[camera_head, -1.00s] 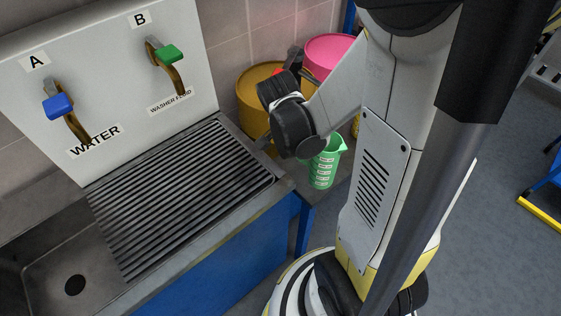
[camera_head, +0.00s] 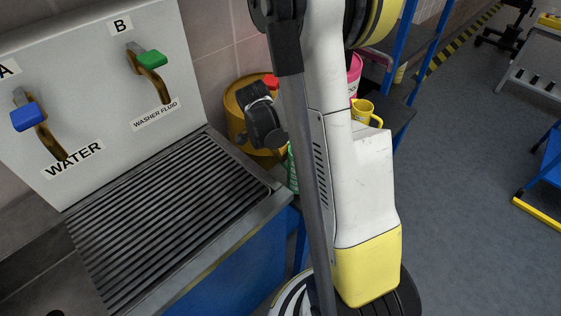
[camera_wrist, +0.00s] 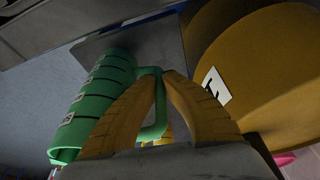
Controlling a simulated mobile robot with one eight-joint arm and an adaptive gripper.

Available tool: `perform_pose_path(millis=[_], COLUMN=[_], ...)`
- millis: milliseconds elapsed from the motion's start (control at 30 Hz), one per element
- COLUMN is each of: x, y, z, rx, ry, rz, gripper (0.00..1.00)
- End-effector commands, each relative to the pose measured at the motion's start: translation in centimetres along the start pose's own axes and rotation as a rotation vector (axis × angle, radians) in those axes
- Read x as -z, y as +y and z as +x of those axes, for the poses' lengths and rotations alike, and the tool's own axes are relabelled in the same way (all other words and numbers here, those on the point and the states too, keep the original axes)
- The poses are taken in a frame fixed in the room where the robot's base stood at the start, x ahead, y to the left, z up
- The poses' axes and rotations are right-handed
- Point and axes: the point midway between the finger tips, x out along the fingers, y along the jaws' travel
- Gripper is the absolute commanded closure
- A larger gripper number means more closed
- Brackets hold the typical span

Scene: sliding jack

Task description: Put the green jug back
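The green jug (camera_wrist: 100,105) fills the left of the wrist view, with pale marks on its side. Its handle (camera_wrist: 158,112) runs between the two yellow fingers of my gripper (camera_wrist: 163,76), whose tips are close together on it. In the head view only a thin strip of the jug (camera_head: 292,170) shows, just right of the drain rack's corner; my arm hides the rest. My wrist (camera_head: 264,122) is beside it on the left, and the fingers are hidden in that view. I cannot tell whether the jug rests on a surface.
A large ochre container (camera_head: 236,103) stands behind my wrist and is close by in the wrist view (camera_wrist: 270,75). A yellow jug (camera_head: 364,111) and a pink container (camera_head: 354,72) are right of my arm. The ribbed drain rack (camera_head: 165,210) is empty, below two taps.

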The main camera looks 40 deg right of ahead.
Motion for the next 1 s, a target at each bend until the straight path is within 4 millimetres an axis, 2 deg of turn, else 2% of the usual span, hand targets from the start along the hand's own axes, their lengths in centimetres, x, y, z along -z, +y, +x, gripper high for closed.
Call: perform_pose_path(millis=[33,133,467,567,867,1000], x=[-0.4,-0.8,-0.8,-0.8,-0.8,-0.7], y=[0.0,-0.1,0.0,0.0,0.0,0.0], z=[1.3,2.5,2.7,2.6,2.5,1.4], rx=[0.0,0.0,0.0,0.0,0.0,0.001], ry=[0.0,0.0,0.0,0.0,0.0,0.0], rz=[0.0,0.0,0.0,0.0,0.0,-0.001], gripper=[1.0,1.0,1.0,0.73,0.73,0.73])
